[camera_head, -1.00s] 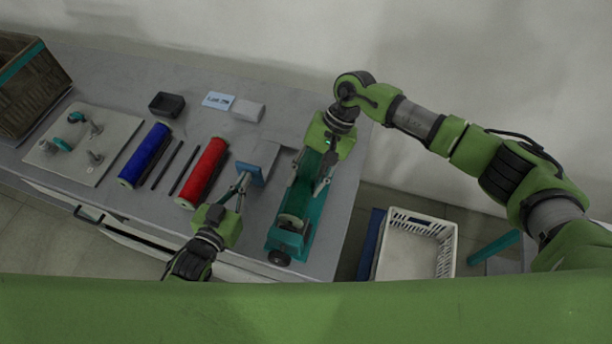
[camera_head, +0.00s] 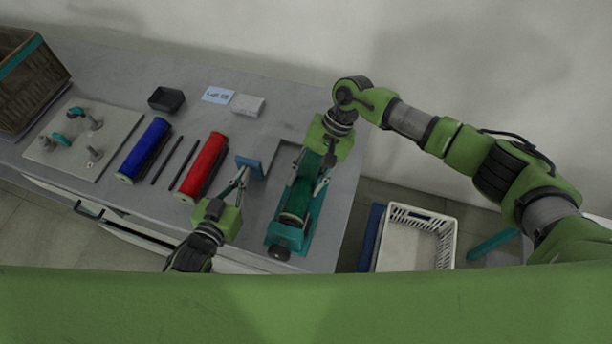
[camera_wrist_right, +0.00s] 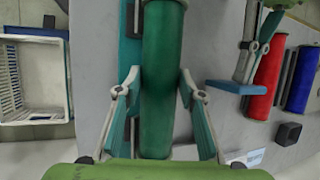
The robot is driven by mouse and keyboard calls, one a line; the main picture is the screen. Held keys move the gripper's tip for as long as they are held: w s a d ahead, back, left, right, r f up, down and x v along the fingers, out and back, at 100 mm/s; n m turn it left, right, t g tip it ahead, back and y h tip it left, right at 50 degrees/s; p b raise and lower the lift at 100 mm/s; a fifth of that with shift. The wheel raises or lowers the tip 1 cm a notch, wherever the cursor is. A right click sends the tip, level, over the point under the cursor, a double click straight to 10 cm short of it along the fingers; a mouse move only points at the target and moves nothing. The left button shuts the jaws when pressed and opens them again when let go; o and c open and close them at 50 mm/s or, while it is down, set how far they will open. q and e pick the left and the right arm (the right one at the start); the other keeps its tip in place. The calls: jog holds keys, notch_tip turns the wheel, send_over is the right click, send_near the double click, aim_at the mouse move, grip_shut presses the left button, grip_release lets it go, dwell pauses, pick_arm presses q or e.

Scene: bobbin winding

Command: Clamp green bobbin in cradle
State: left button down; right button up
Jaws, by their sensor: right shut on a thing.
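The green bobbin (camera_head: 297,202) lies lengthwise over the teal cradle (camera_head: 289,240) near the table's right end. It also fills the middle of the right wrist view (camera_wrist_right: 163,85). My right gripper (camera_head: 308,180) is shut on the bobbin, with a finger on each side of it. The gripper hides the bobbin's far part in the head view, and I cannot tell whether it is fully seated. My left gripper (camera_head: 241,181) is left of the cradle, its fingertips at a blue plate (camera_head: 254,166). I cannot tell whether its fingers grip the plate.
A red bobbin (camera_head: 204,164), a blue bobbin (camera_head: 145,149) and two dark rods lie to the left. A board with pegs (camera_head: 60,160), a black tray (camera_head: 166,101) and a basket (camera_head: 30,85) are further left. A white crate (camera_head: 449,243) stands beyond the table's right edge.

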pick_arm(q)
jog(key=shift+w+r, duration=0.1)
jog(key=shift+r, duration=0.05)
pick_arm(e)
jog(key=o, duration=1.4)
jog(key=shift+c, duration=0.2)
jog(key=v, duration=0.8)
pick_arm(q)
jog(key=shift+s+a+f+p, duration=0.1)
jog(key=shift+s+a+p, duration=0.2)
jog(key=shift+s, duration=0.5)
jog(key=shift+s+a+f+p, duration=0.15)
jog(key=shift+s+p, duration=0.2)
jog(key=shift+s, duration=0.4)
jog(key=shift+f+p+v, duration=0.2)
jog(key=shift+p+v, duration=0.1)
jog(key=shift+v, duration=0.65)
jog(key=shift+f+p+v, duration=0.15)
jog(key=shift+p+v, duration=0.1)
jog(key=shift+v, duration=0.65)
pick_arm(e)
notch_tip(320, 180, up, 2)
jog(key=shift+r, duration=0.1)
pick_arm(q)
jog(key=shift+s+a, duration=0.1)
